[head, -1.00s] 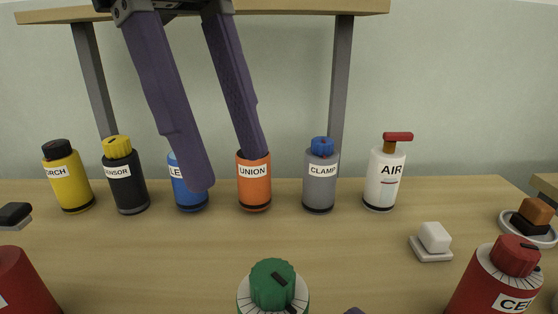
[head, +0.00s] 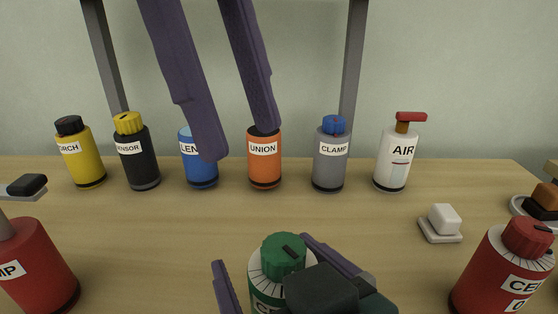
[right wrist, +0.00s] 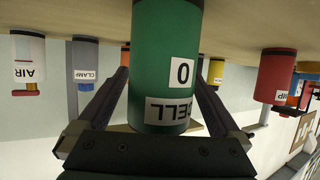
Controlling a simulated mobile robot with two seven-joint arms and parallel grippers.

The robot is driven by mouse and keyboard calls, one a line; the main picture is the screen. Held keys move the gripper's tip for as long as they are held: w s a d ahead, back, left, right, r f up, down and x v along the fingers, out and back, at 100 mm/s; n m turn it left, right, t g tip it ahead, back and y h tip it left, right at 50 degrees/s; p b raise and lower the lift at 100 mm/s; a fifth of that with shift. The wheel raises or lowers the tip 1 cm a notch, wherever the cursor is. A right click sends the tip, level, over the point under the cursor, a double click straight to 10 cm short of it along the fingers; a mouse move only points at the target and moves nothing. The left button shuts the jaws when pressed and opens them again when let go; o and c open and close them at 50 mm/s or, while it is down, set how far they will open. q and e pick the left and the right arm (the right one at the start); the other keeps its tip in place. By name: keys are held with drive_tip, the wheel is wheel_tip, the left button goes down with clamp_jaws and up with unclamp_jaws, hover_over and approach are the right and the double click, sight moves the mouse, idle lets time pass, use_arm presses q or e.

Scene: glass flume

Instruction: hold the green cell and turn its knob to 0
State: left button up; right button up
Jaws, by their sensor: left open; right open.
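The green cell (head: 258,293) stands at the bottom middle of the head view. That gripper is open, one finger on each side of the cell. In the right wrist view the cell (right wrist: 165,50) appears upside down between the fingers, with labels reading CELL and 0; its knob is hidden there. My left gripper (head: 238,138) is open and empty, hanging from the top, its fingers overlapping the blue and orange bottles in the picture.
A back row holds several bottles, including orange UNION (head: 264,170), grey CLAMP (head: 330,170) and white AIR (head: 395,165). A red bottle (head: 35,270) stands front left, another red one (head: 495,275) front right. A white block on a base (head: 443,220) sits right. The table middle is clear.

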sight(284, 246)
drive_tip(key=c, duration=1.5)
use_arm(q)
drive_tip(key=shift+o, duration=0.8)
drive_tip(key=shift+s+d+m, duration=0.15)
drive_tip(key=shift+d+m, duration=0.05)
drive_tip(key=shift+m, duration=0.3)
drive_tip(key=m, duration=0.2)
drive_tip(key=s+d+f+m+t+y, duration=0.1)
drive_tip(key=m, duration=0.1)
drive_tip(key=d+m+y, duration=0.1)
drive_tip(key=m, duration=0.1)
drive_tip(key=shift+s+d+f+m+t, duration=0.15)
drive_tip(key=shift+s+f+m+t, duration=0.15)
drive_tip(key=shift+m, duration=0.1)
drive_tip(key=m, duration=0.2)
drive_tip(key=y, duration=0.1)
drive_tip(key=shift+s+d+f+m+t, duration=0.25)
drive_tip(key=shift+f+m+t, duration=0.05)
drive_tip(key=shift+m, duration=0.1)
drive_tip(key=shift+f, duration=3.5)
